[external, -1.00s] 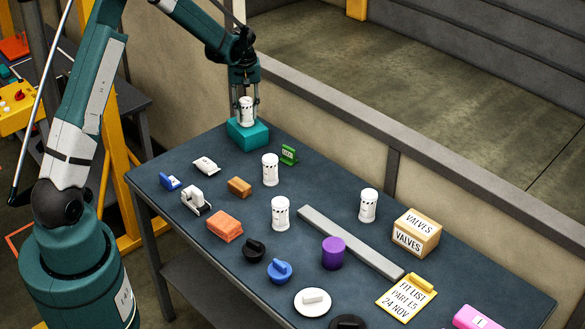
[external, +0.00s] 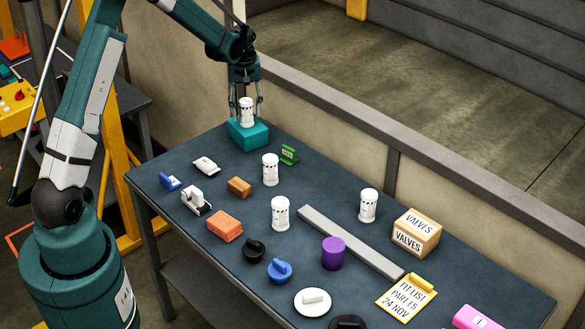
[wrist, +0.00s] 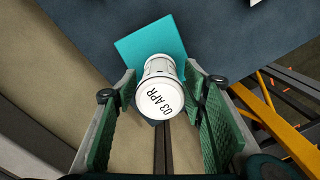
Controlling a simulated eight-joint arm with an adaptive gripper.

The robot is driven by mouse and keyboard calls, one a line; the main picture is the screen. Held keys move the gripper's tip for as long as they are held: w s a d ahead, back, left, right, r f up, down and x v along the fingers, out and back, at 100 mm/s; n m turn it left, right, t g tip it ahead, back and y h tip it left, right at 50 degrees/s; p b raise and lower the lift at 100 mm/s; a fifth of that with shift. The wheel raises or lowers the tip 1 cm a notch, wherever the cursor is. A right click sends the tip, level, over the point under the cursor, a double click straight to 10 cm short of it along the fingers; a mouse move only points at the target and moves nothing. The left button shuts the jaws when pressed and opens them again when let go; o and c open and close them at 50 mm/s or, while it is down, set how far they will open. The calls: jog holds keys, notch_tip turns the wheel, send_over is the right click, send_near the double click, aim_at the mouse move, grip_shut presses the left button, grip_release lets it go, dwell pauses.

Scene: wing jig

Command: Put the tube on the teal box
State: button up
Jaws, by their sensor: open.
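A white tube (external: 246,113) with dark marks stands upright on the teal box (external: 248,137) at the far left end of the table. In the wrist view the tube (wrist: 161,88) shows its white end, lettered "03 APR", with the teal box (wrist: 152,39) behind it. My gripper (external: 246,112) is around the tube from above.
Similar white tubes stand near the green block (external: 289,154), mid-table (external: 280,214) and beside the valves carton (external: 416,233). A grey bar (external: 350,241) lies across the table. The back wall rail (external: 330,102) runs close behind the teal box.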

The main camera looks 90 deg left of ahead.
notch_tip(320, 180, up, 12)
jog(key=shift+f, duration=0.25)
dwell(0.3)
dwell(0.5)
dwell(0.4)
